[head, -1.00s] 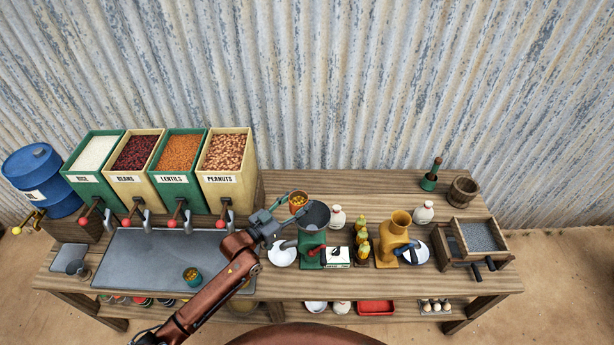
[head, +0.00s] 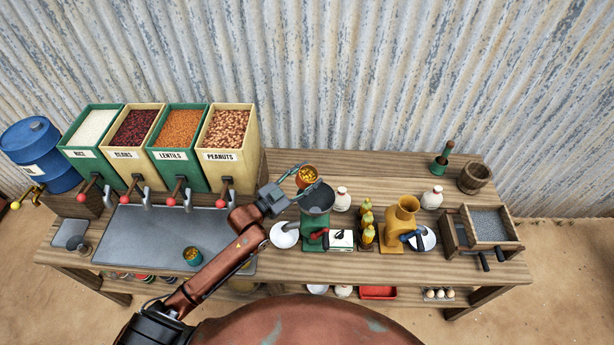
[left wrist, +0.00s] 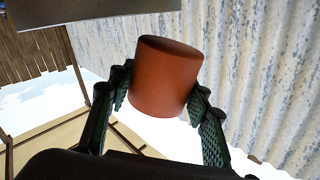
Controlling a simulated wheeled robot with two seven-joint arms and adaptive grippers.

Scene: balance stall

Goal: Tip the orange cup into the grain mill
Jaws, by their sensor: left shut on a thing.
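The orange cup (head: 305,182) holds yellow grain and is in my left gripper (head: 296,176). In the head view it is just behind and left of the grey hopper of the green mill (head: 314,232), seemingly above its rim. The grain still shows inside the cup. In the left wrist view the cup (left wrist: 167,75) sits between both fingers of my left gripper (left wrist: 160,100), which is shut on it. A yellow mill (head: 403,222) stands further right. I cannot tell by a label which mill is the grain mill. My right gripper is not in view.
A green cup (head: 193,257) stands on the grey mat (head: 150,245). A white plate (head: 284,236) is left of the green mill. Bins with taps line the back left.

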